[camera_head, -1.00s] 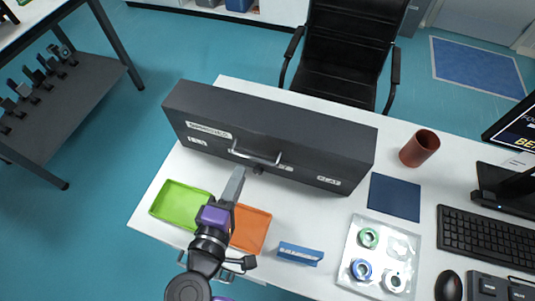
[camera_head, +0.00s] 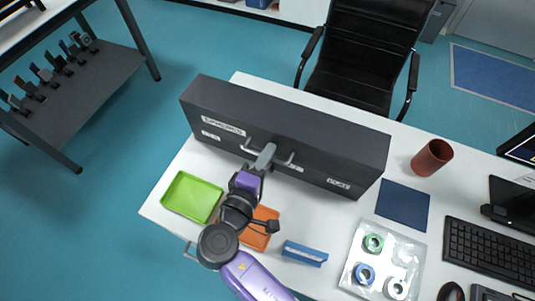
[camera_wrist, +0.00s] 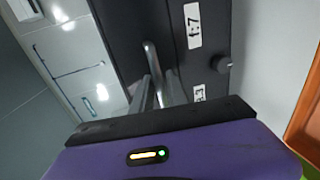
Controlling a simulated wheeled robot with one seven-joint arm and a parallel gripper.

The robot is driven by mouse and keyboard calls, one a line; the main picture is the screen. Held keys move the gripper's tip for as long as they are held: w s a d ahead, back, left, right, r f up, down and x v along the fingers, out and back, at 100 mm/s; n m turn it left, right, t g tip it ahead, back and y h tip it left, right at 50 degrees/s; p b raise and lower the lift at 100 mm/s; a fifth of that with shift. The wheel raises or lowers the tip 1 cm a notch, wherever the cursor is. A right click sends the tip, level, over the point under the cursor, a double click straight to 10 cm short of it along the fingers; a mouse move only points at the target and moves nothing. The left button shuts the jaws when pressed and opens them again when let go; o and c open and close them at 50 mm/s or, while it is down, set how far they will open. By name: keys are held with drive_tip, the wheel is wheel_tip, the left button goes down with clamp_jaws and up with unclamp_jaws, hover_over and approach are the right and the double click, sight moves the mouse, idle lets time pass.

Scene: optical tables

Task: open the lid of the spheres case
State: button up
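The spheres case (camera_head: 300,125) is a long dark grey box with its lid down, at the back of the white table. White labels mark its front, one reading like SPHERES. A metal bar handle (camera_head: 284,162) is on the front; it also shows in the wrist view (camera_wrist: 152,58). Contact is not clear. A dark round knob (camera_wrist: 222,64) shows on the case front.
A green tray (camera_head: 192,197) and an orange tray (camera_head: 262,238) lie in front of the case. A blue block (camera_head: 304,253), a clear tray with rings (camera_head: 383,262), a blue mat (camera_head: 403,205) and a brown cup (camera_head: 432,158) lie to the right. A black chair (camera_head: 362,70) stands behind.

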drive_tip(key=shift+c, duration=0.5)
clamp_jaws()
idle(0.8)
